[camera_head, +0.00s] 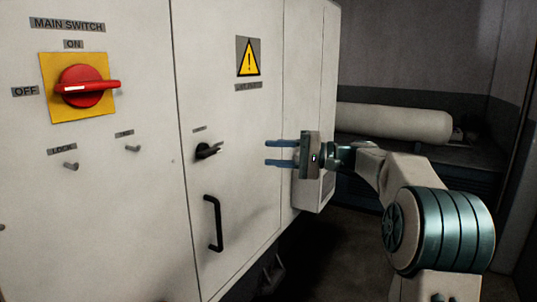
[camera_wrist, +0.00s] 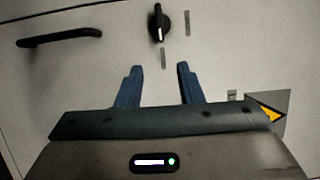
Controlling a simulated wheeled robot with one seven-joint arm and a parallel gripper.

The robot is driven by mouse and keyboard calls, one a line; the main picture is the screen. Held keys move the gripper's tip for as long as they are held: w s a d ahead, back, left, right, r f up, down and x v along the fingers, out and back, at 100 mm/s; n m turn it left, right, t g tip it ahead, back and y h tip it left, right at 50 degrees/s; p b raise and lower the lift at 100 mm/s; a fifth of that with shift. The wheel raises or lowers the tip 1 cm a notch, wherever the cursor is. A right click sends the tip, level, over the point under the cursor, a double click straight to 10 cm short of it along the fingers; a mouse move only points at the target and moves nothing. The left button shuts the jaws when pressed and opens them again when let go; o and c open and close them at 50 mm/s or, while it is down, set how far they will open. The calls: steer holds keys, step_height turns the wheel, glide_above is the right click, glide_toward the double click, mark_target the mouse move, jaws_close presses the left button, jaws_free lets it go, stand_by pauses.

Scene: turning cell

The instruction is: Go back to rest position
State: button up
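My gripper (camera_head: 280,153) is stretched out toward the cabinet door, with its two blue fingers apart and nothing between them. In the wrist view the gripper (camera_wrist: 157,85) also shows open and empty, with the door behind the fingers. A black rotary knob (camera_head: 208,150) on the door is to the left of the fingertips in the head view, with a gap between them. The knob shows at the top of the wrist view (camera_wrist: 158,22). My arm reaches in from the right of the head view.
The white cabinet (camera_head: 150,200) fills the left side. It bears a red main switch (camera_head: 84,86) on a yellow plate, a black door handle (camera_head: 212,223) and a warning sign (camera_head: 248,57). A pale cylinder (camera_head: 395,122) lies at the back right. Dark floor shows below my arm.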

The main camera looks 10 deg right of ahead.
steer(key=s+a+f+g+h+p, duration=0.25)
steer(key=s+a+f+h, duration=0.4)
steer(key=s+f, duration=0.4)
steer(key=s+d+f+n+h+p, duration=0.1)
steer(key=s+d+f+h, duration=0.2)
steer(key=s, duration=0.4)
steer(key=s+d+f+n+h+p, duration=0.1)
steer(key=s+d+f+h, duration=0.2)
steer(key=s, duration=0.5)
steer(key=s+d+f+n+h+p, duration=0.1)
steer(key=s+d+f+h+p, duration=0.1)
steer(key=s, duration=0.5)
steer(key=d+f+h, duration=0.1)
steer(key=d+h, duration=0.1)
steer(key=h, duration=0.1)
steer(key=shift+s+f+t, duration=0.15)
steer(key=shift+s+t, duration=0.05)
steer(key=shift+t, duration=0.15)
steer(key=shift+a, duration=0.1)
steer(key=shift+c, duration=0.2)
